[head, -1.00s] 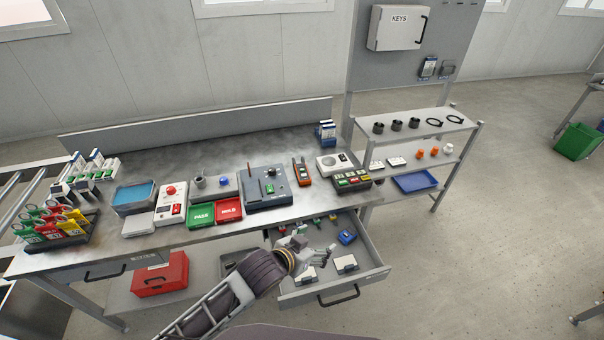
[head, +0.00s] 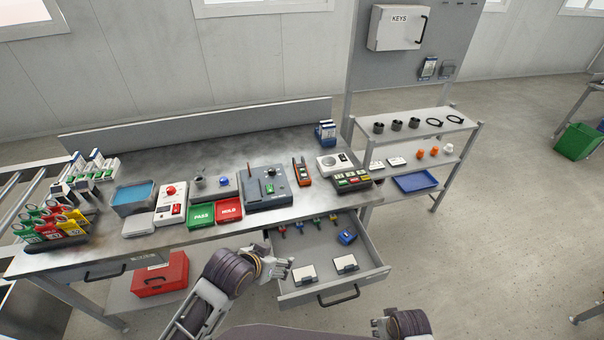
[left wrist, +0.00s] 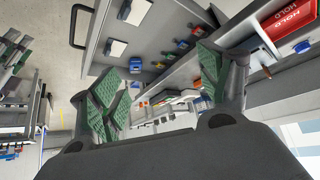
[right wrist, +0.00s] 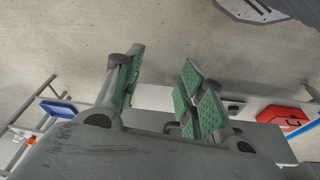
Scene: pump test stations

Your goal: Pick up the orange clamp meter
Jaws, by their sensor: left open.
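The orange clamp meter (head: 301,171), orange and dark grey, lies on the workbench between the dark grey test unit (head: 266,188) and the white box with a round dial (head: 335,163). I cannot pick it out surely in the wrist views. My left gripper (head: 280,268) is at the left front edge of the open drawer, in front of and below the bench top, well apart from the meter. Its green-padded fingers are spread and empty in the left wrist view (left wrist: 160,88). My right gripper (head: 379,325) is low in front of the drawer; its fingers are apart and empty in the right wrist view (right wrist: 162,85).
The open drawer (head: 360,284) juts out below the bench and holds several small items. PASS (head: 202,215) and HOLD (head: 229,209) trays sit near the bench edge. A shelf rack (head: 440,128) stands to the right. A red toolbox (head: 160,274) is under the bench.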

